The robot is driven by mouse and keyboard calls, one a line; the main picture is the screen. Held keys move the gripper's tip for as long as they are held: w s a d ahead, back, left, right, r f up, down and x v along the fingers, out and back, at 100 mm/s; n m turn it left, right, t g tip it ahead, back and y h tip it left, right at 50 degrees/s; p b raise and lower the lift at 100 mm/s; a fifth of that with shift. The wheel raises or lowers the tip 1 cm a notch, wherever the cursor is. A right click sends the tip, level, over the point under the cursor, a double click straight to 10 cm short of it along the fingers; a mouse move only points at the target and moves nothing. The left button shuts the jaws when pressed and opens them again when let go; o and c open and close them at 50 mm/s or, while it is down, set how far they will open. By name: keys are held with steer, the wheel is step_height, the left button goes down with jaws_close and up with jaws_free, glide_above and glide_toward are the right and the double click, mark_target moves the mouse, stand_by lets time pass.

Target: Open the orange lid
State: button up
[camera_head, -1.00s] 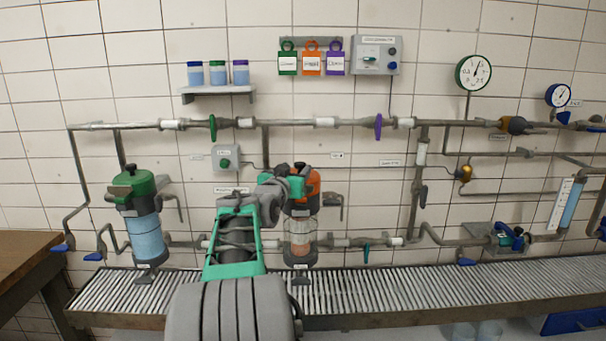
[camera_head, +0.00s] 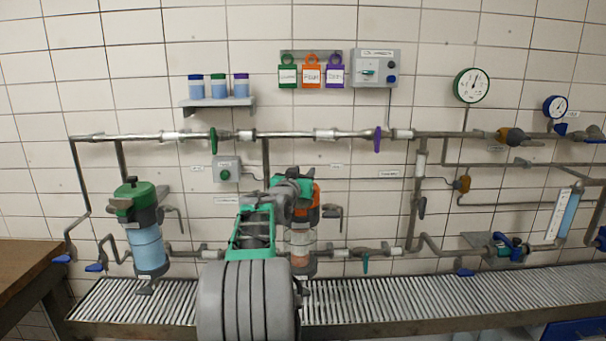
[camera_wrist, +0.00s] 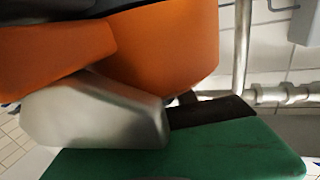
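The orange lid (camera_head: 315,197) sits on top of a clear filter canister (camera_head: 301,243) in the middle of the pipework. My arm reaches up to it from below, and my gripper (camera_head: 296,186) is at the lid's top left, hiding much of it. In the wrist view, the orange lid (camera_wrist: 160,45) fills the upper left, very close. A grey metal finger of my gripper (camera_wrist: 95,115) lies against or just in front of the orange surface. The other finger cannot be made out, so the opening and any grasp are unclear.
A similar canister with a green lid (camera_head: 135,194) stands at the left. A grey pipe (camera_head: 285,136) with valves runs above. A ribbed grey conveyor (camera_head: 430,298) lies below. A small control box (camera_head: 227,171) is on the wall left of my gripper.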

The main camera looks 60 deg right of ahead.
jaws_close()
stand_by(1.0)
